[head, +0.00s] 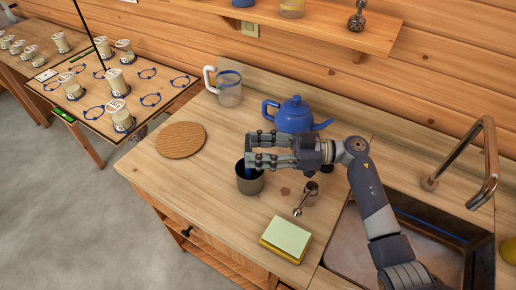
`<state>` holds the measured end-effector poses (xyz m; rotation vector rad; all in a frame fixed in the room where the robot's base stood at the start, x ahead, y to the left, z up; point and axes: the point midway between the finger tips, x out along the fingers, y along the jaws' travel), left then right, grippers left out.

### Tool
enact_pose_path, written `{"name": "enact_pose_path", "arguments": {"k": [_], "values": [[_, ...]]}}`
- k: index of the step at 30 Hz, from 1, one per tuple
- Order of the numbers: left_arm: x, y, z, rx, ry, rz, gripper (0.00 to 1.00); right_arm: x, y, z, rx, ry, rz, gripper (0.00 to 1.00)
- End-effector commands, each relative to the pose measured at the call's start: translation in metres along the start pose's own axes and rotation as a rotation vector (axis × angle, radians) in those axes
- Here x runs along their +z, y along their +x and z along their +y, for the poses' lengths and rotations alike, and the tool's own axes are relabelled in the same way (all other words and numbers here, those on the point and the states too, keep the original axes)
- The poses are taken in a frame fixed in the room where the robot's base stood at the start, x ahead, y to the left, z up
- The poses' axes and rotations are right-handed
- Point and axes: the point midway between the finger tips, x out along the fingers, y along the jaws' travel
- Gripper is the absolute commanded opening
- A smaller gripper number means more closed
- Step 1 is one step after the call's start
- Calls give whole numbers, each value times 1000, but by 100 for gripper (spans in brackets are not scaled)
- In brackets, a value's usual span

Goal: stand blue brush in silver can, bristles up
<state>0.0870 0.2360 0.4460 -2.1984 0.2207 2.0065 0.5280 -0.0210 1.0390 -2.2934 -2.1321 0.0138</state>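The silver can (250,182) stands upright on the wooden counter, left of the sink. My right gripper (250,150) is level over the can's mouth, its fingers pointing left. The two fingers are apart, with a gap between them, and I make out nothing clearly held in it. A dark blue patch (247,171) shows inside the can's mouth, just under the fingers. I cannot tell whether it is the blue brush, and no bristles can be made out. The gripper hides part of the can's far rim. My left gripper is out of view.
A blue teapot (294,115) stands close behind the gripper. A clear jug (229,90) and a round wooden board (181,140) are to the left. A metal scoop (305,198) and a yellow-green sponge (286,238) lie right and in front. The sink (345,245) is at right.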

Motion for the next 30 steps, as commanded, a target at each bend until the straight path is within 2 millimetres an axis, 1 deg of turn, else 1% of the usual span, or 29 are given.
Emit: {"name": "enact_pose_path", "arguments": {"k": [8,11,14,24,27,30], "values": [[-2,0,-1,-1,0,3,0,0,0,0,0,0,0,49],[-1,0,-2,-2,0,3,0,0,-4,0,1,0,-1,49],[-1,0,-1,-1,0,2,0,1,-17,0,2,0,-4,49],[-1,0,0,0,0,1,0,1,-88,1,3,1,-5,49],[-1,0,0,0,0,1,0,1,-103,0,1,1,-3,49],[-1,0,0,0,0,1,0,1,-114,0,1,1,-2,49]]}}
